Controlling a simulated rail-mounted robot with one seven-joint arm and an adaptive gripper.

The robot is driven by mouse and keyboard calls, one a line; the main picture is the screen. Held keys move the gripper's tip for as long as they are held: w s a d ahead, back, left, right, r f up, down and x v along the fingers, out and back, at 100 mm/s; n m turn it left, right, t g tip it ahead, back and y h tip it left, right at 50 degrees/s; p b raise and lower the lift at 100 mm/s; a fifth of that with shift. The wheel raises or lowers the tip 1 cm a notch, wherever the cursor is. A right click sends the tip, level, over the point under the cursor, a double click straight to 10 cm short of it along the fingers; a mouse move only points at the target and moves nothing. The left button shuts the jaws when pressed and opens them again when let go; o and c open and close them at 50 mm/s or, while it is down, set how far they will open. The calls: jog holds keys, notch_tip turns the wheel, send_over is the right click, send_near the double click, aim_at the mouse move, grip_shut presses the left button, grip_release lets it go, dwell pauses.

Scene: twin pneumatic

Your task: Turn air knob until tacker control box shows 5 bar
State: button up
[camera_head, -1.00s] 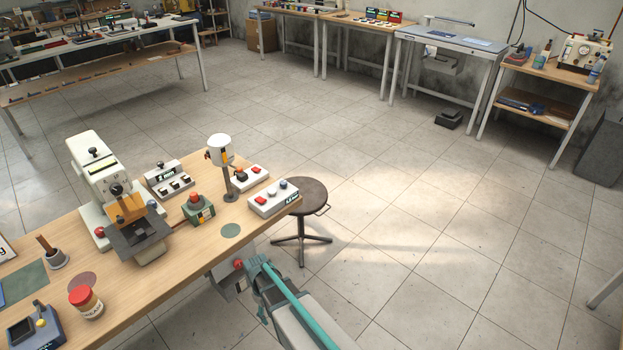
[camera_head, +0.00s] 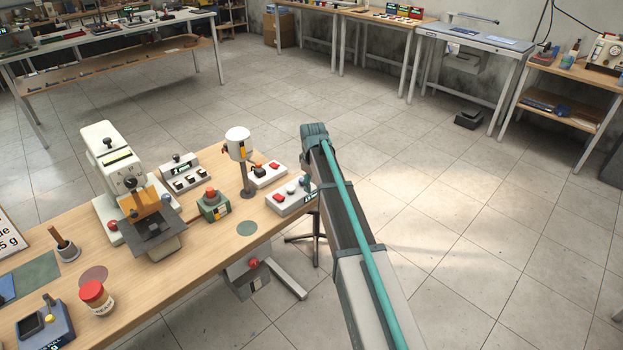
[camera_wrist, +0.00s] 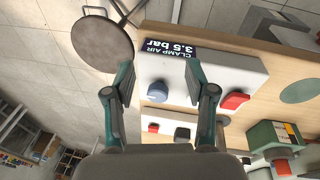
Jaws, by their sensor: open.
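The white control box (camera_head: 287,204) sits at the bench's right corner. In the wrist view, the box (camera_wrist: 230,70) has a label (camera_wrist: 172,55) reading "CLAMP AIR 3.5 bar", upside down. It carries a blue knob (camera_wrist: 157,92) and a red button (camera_wrist: 234,101). My gripper (camera_wrist: 160,84) is open and empty, with the blue knob showing between its fingers; I cannot tell its height above the knob.
A second box (camera_wrist: 170,117) with red and black controls is close beside the first. A white post device (camera_head: 240,150), a green box with red button (camera_head: 212,204) and a large press (camera_head: 110,165) stand left. A round stool (camera_wrist: 101,42) is beside the bench.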

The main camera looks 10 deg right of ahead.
aim_at(303, 180)
jog(key=w+a+r+n+g+b, duration=0.25)
jog(key=w+r, duration=0.25)
jog(key=r, duration=0.4)
jog(key=shift+n+t, duration=0.25)
jog(key=shift+n, duration=0.3)
jog(key=f+p, duration=0.1)
jog(key=f, duration=0.9)
jog(key=shift+a, duration=0.2)
grip_shut()
